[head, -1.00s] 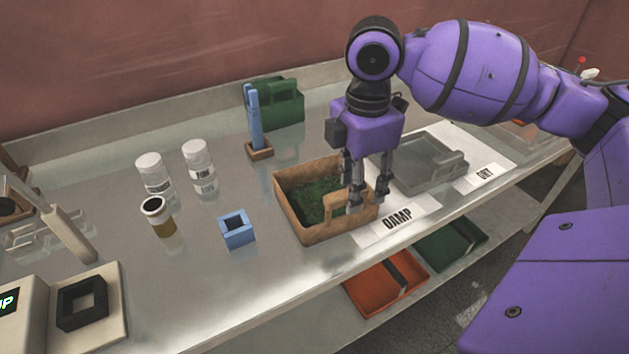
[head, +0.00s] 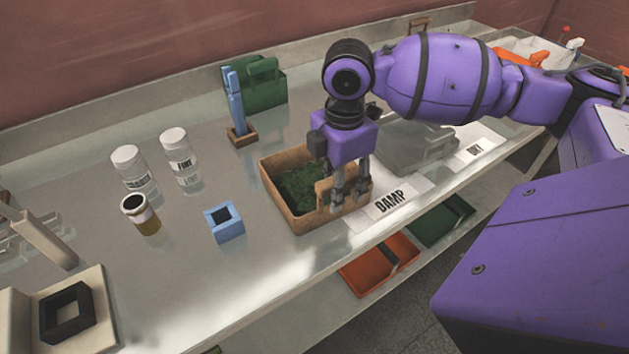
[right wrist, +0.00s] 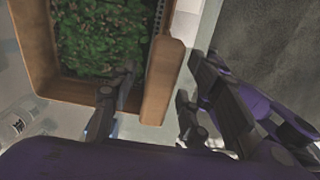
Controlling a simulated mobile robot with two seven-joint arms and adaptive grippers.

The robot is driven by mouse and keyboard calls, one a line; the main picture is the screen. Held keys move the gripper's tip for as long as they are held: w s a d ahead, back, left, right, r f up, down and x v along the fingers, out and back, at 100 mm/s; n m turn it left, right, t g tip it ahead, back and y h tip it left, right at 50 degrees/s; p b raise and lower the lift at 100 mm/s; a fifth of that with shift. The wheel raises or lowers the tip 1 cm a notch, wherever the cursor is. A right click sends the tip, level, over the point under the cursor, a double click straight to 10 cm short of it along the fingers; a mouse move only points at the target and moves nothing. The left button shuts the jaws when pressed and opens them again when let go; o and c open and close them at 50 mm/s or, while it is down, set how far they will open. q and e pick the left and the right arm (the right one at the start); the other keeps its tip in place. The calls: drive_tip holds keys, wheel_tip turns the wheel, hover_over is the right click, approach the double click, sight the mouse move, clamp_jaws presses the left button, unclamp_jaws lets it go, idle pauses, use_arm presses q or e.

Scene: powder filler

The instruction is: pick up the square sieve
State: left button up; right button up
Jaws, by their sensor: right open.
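The square box with brown wooden walls (head: 283,201), which looks like the square sieve, stands on the bench beside the DAMP label. It holds green, leafy-looking material and has a raised handle on its right side. My right gripper (head: 350,192) is open and low over that side. In the right wrist view the handle (right wrist: 164,80) lies between the fingers of the right gripper (right wrist: 155,98): one finger over the inside, the other outside. I cannot tell whether they touch it. A perforated strip shows along the inner side. My left gripper is not in view.
A grey tray (head: 400,155) stands to the right behind my gripper. A small blue square block (head: 225,225), white jars (head: 180,157) and an amber jar (head: 145,218) stand to the left. A green container (head: 262,88) is behind. Orange (head: 365,270) and green bins sit below the bench edge.

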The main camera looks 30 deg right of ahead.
clamp_jaws()
drive_tip(key=shift+w+r, duration=0.1)
idle(0.4)
drive_tip(key=shift+r, duration=0.1)
